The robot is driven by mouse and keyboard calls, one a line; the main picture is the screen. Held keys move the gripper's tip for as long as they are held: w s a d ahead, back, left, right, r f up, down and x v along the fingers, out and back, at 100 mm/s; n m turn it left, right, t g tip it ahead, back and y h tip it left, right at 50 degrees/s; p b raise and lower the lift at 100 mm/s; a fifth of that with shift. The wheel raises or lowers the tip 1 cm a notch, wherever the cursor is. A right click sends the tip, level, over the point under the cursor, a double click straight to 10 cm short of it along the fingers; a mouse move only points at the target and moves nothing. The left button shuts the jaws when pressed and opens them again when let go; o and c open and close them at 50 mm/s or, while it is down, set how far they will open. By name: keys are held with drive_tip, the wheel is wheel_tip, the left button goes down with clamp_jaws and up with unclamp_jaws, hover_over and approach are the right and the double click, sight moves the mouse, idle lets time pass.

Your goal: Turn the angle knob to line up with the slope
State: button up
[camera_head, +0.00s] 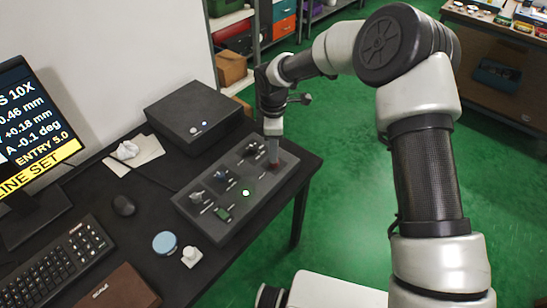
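A grey control panel (240,212) lies on the dark desk with several small dark knobs in a diagonal row. One knob (197,197) is at its near left, another (220,176) is near the middle. The labels are too small to read, so I cannot tell which is the angle knob by its writing. My gripper (273,160) points down at the far right end of the panel, and whatever is under it is hidden. Its fingers are too small to tell open from shut. The monitor (35,125) shows "A -0.1 deg", "ENTRY 5.0" and "LINE SET", cut off at the left.
A black box (193,115) stands behind the panel. A mouse (123,205), keyboard (60,265), blue disc (165,243), small white object (191,257) and brown book (121,290) lie on the desk. Crumpled white cloth (125,150) lies on paper. Green floor is clear right of the desk.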

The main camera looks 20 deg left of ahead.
wheel_tip(320, 180, down, 5)
drive_tip(key=shift+w+r, duration=0.1)
idle(0.3)
drive_tip(key=c, duration=1)
